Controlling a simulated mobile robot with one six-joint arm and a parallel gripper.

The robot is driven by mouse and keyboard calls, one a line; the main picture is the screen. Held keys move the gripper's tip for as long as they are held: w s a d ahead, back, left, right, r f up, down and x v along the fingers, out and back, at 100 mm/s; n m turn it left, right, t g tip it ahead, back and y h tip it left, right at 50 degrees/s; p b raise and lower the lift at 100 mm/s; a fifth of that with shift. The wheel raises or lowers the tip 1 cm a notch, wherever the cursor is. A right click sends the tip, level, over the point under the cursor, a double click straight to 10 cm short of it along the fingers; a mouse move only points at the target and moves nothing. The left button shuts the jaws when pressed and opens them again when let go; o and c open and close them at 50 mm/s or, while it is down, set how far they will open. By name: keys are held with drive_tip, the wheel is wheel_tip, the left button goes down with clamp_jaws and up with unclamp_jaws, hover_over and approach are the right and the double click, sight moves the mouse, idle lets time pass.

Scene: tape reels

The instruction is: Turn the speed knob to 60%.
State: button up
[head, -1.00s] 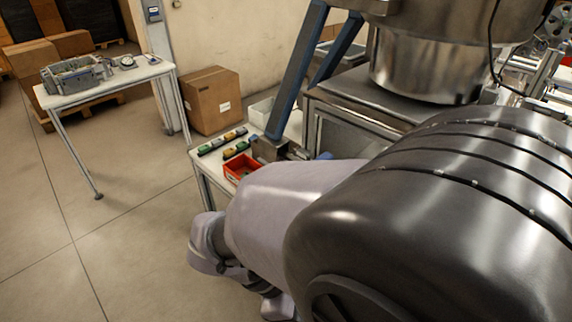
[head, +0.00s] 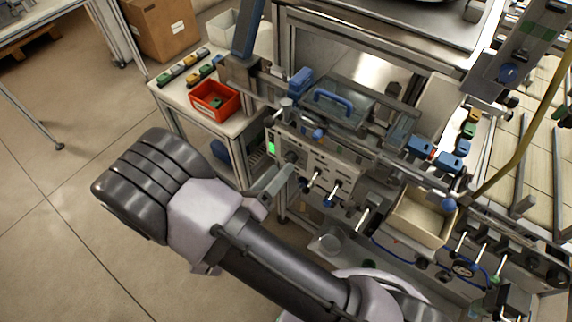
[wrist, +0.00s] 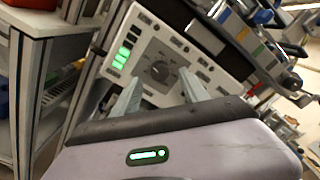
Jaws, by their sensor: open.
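The speed knob (wrist: 160,71) is a dark round dial on a pale control panel (wrist: 150,38) with printed marks around it. A lit green display (wrist: 122,56) is left of the knob. In the head view the knob (head: 291,157) is small, just beyond my fingertips, and its setting is too small to read. My gripper (wrist: 161,80) is open, its two fingers on either side of the knob in the wrist view. I cannot tell whether they touch it. In the head view my gripper (head: 284,174) is in front of the panel's left end.
A red bin (head: 215,101) and small coloured blocks are on a side table (head: 170,95). A beige tray (head: 420,220) is at the right. The floor (head: 60,200) at left is clear.

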sight(291, 158)
drive_tip(key=x, duration=0.3)
drive_tip(key=shift+w+d, duration=0.25)
drive_tip(key=shift+c, duration=0.4)
clamp_jaws()
